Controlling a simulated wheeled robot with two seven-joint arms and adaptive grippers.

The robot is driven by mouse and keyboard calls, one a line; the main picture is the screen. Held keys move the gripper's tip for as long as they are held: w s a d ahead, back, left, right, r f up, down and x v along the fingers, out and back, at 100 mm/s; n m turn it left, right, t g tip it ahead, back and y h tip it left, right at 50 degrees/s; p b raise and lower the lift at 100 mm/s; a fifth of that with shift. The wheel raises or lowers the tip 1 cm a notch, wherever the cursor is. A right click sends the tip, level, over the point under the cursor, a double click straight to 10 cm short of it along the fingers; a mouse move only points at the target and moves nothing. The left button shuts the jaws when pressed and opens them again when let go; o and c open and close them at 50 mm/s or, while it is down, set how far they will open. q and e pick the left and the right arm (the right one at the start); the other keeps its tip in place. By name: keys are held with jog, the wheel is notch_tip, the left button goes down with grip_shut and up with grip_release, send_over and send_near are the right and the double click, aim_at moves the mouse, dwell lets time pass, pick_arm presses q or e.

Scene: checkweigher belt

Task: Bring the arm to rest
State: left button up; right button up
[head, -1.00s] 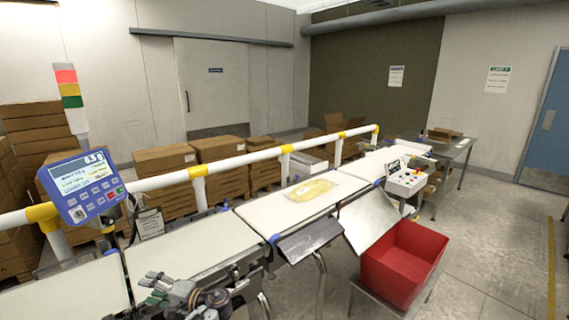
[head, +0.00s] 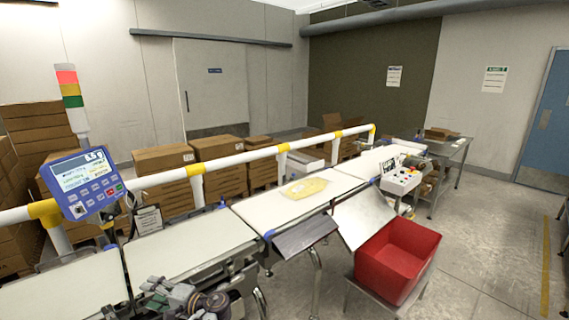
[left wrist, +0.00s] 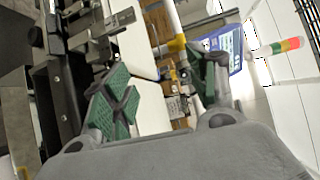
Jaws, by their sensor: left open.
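My left gripper (head: 168,296) shows at the bottom edge of the head view, over the front edge of the belt, partly cut off. In the left wrist view its two green-padded fingers (left wrist: 160,95) are spread apart with nothing between them. My right gripper is not in view. A yellowish packet (head: 305,188) lies flat on the white belt (head: 262,211) in the head view, well away from my left gripper.
The blue weigher display (head: 84,183) stands at the left by a white and yellow rail (head: 245,158). A red bin (head: 396,258) stands at the front right beside a sloping metal chute (head: 362,218). Stacked cartons (head: 163,158) are behind. Floor at the right is clear.

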pick_arm(q)
jog(key=s+f+m+h, duration=0.3)
jog(key=f+m+h, duration=0.15)
jog(key=f, duration=1.55)
jog(key=s+d+f+g+h, duration=0.1)
jog(key=s+f+h, duration=0.3)
jog(key=f, duration=0.5)
jog(key=s+d+f+h, duration=0.1)
jog(key=s+d+f, duration=0.1)
jog(key=s+f, duration=0.65)
jog(key=s+d+f+n+g+h, duration=0.1)
jog(key=s+d+f+h, duration=0.1)
jog(key=s+f, duration=0.5)
jog(key=s+d+f+g+h, duration=0.1)
jog(key=s+d+f+h, duration=0.15)
jog(key=s+f, duration=0.55)
jog(key=s+d+f+n+h, duration=0.1)
jog(key=s+d+f, duration=0.1)
jog(key=s, duration=0.5)
jog(key=s+d+f+n+h, duration=0.1)
jog(key=s+d+f+n, duration=0.1)
jog(key=s, duration=0.5)
jog(key=s+d+f+n+h, duration=0.1)
jog(key=s+d+f, duration=0.1)
jog(key=s, duration=0.5)
jog(key=shift+s+d+f, duration=0.15)
jog(key=shift+d+f, duration=0.1)
jog(key=shift+f, duration=0.05)
jog(key=shift+s, duration=0.1)
